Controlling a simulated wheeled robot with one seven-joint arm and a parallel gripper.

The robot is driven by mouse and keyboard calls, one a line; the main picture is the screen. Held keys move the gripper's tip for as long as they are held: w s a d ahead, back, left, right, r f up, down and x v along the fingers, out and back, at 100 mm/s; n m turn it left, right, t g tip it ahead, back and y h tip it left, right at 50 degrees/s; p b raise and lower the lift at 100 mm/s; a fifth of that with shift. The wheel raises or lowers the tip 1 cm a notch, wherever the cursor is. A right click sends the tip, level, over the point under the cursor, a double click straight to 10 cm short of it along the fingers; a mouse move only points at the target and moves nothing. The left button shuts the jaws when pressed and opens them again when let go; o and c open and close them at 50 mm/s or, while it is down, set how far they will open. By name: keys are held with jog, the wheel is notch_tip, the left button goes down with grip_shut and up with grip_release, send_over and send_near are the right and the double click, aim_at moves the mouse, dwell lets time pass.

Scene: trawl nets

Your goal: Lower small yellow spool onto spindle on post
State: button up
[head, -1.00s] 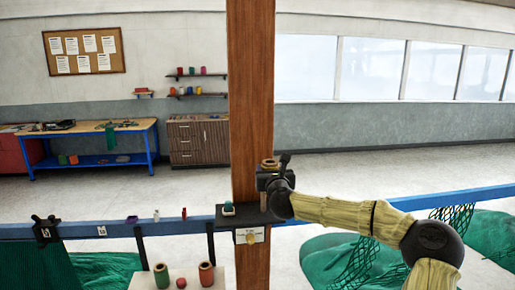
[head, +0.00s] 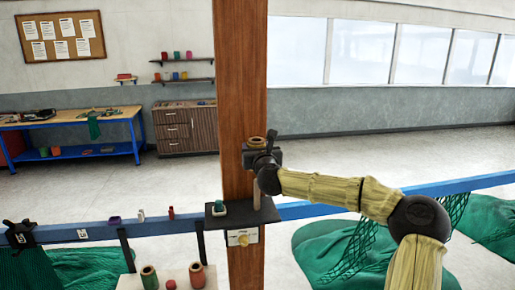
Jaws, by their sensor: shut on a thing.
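My gripper (head: 258,158) is in front of the wooden post (head: 238,70), shut on a small spool (head: 257,142). The spool's tan-yellow top rim shows above the dark jaws; its lower part is hidden by them. A short, pale upright spindle (head: 257,196) stands on the right part of the small black shelf (head: 216,224) on the post. The gripper and spool are above the spindle, with a gap in the picture. I cannot tell whether they line up in depth.
A green-and-white item (head: 219,207) sits on the shelf, left of the spindle. A label with a yellow disc (head: 243,238) hangs below. A blue rail (head: 300,210) runs past the post. Spools (head: 196,275) stand on a pale surface at lower left.

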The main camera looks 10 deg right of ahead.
jog(key=shift+w+f+b, duration=0.15)
jog(key=shift+f+b, duration=0.6)
jog(key=shift+f, duration=0.75)
jog(key=shift+b, duration=0.45)
jog(key=shift+d, duration=0.1)
dwell(0.5)
jog(key=shift+a+b, duration=0.35)
jog(key=shift+d, duration=0.5)
jog(key=shift+s+a+f, duration=0.15)
jog(key=shift+s+a, duration=0.05)
jog(key=shift+s, duration=0.05)
jog(key=shift+a+f+b, duration=0.1)
jog(key=shift+f+b, duration=0.45)
jog(key=shift+b, duration=0.25)
